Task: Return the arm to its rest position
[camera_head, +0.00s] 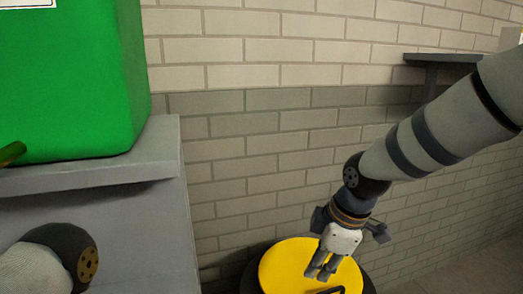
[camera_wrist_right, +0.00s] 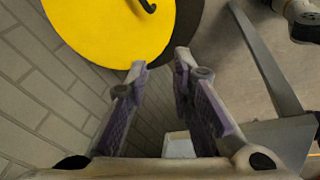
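My right arm comes in from the right in the head view. Its gripper (camera_head: 320,272) points downward in front of the brick wall, over a yellow round lid (camera_head: 285,268) as seen from the head. In the right wrist view the two fingers of this gripper (camera_wrist_right: 160,68) stand apart, with nothing between them. The yellow lid (camera_wrist_right: 105,28) with its black curved handle lies beyond the fingertips there, apart from them. A rounded link of my left arm shows at the bottom left of the head view; the left gripper is out of view.
A green box (camera_head: 65,80) stands on a grey ledge (camera_head: 150,155) at the left. A dark shelf (camera_head: 440,58) juts from the brick wall (camera_head: 250,130) behind my right arm. The wall's middle is unobstructed. A grey bar (camera_wrist_right: 265,60) shows at the right in the wrist view.

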